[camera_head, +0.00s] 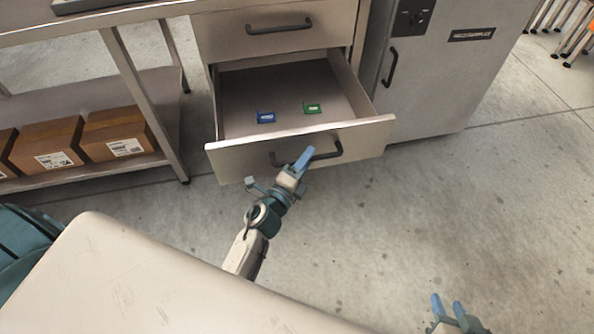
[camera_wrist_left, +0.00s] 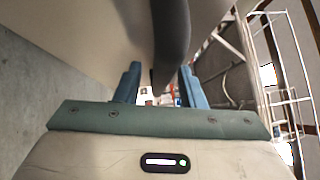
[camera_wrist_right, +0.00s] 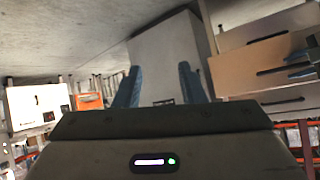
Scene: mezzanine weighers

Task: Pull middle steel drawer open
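The steel drawer (camera_head: 225,160) below a shut drawer (camera_head: 230,28) stands pulled out; whether another lies under it is hidden. Its dark bar handle (camera_head: 327,156) is on the front. My left gripper (camera_head: 301,162) is at this handle. In the left wrist view the handle (camera_wrist_left: 172,35) runs between the two blue fingers (camera_wrist_left: 160,84), which stand apart with small gaps beside the bar. My right gripper (camera_head: 448,305) is low at the right in the head view, away from the drawer. Its fingers are apart and empty in the right wrist view (camera_wrist_right: 158,87).
Inside the drawer lie a blue item (camera_head: 265,118) and a green item (camera_head: 312,108). A grey cabinet (camera_head: 440,90) stands right of the drawers. A steel table with cardboard boxes (camera_head: 50,147) on its lower shelf is at left. The floor (camera_head: 480,210) in front is clear.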

